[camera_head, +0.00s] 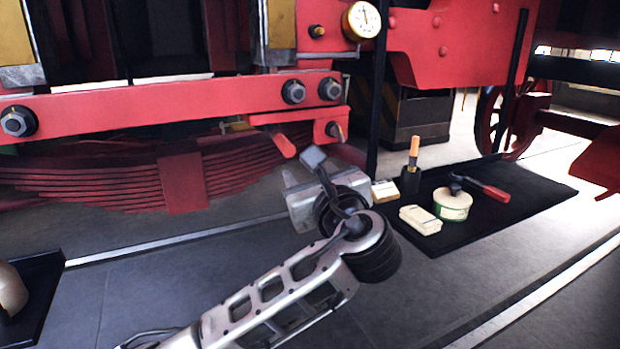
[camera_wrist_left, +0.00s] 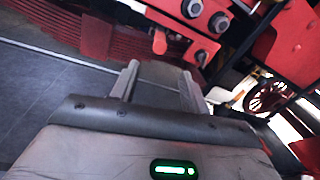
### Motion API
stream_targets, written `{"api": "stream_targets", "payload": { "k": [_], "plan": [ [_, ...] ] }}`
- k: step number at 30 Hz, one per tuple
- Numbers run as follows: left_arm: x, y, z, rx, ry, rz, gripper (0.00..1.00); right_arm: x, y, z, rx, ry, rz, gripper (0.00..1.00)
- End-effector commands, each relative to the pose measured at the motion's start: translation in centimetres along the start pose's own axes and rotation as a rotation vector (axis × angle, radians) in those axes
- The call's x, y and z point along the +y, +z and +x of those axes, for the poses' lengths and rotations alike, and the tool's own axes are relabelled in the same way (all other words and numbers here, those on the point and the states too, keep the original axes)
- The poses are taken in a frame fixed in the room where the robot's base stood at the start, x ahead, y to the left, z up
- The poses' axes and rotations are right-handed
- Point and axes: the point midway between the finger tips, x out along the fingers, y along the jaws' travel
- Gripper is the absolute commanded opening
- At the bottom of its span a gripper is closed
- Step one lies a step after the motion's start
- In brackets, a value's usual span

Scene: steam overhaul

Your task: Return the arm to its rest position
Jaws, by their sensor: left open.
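My left arm reaches in from the bottom left of the head view, over the grey floor. My left gripper (camera_head: 301,168) is at its far end, just in front of the red locomotive frame (camera_head: 170,108) and below a red peg (camera_head: 284,145). In the left wrist view the two fingers of the left gripper (camera_wrist_left: 160,82) stand apart with nothing between them. The bolted red frame shows beyond the fingertips there. My right gripper is in neither view.
A black mat (camera_head: 531,194) to the right bears a green-and-cream tin (camera_head: 452,206), a pale block (camera_head: 420,220), a red-handled tool (camera_head: 491,190) and a dark holder (camera_head: 410,183) with a brush-like handle. A dark tray (camera_head: 46,290) lies at far left. Floor between is clear.

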Motion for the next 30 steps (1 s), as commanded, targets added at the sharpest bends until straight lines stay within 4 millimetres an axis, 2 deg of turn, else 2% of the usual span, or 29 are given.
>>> {"api": "stream_targets", "payload": {
  "k": [11,14,17,20,21,24,27,30],
  "plan": [
    [0.0,-0.1,-0.4,0.002,-0.001,-0.002,0.46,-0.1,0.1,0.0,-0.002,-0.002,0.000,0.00],
    [0.3,-1.6,-0.3,0.043,-0.013,-0.040,0.46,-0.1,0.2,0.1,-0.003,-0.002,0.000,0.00],
    [1.2,-6.0,-0.3,0.163,-0.043,-0.167,0.46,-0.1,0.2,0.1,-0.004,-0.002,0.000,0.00],
    [3.1,-12.5,-1.2,0.354,-0.054,-0.407,0.46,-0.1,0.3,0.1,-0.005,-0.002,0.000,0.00],
    [4.1,-15.3,-1.9,0.441,-0.044,-0.530,0.46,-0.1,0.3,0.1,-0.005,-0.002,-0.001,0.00],
    [7.0,-21.6,-4.3,0.636,0.027,-0.858,0.46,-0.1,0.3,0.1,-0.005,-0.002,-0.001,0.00],
    [10.4,-26.6,-7.5,0.789,0.158,-1.195,0.46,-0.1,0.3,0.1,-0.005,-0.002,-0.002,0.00],
    [14.3,-30.3,-11.0,0.888,0.335,-1.536,0.46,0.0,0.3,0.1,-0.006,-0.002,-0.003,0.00]
  ]
}}
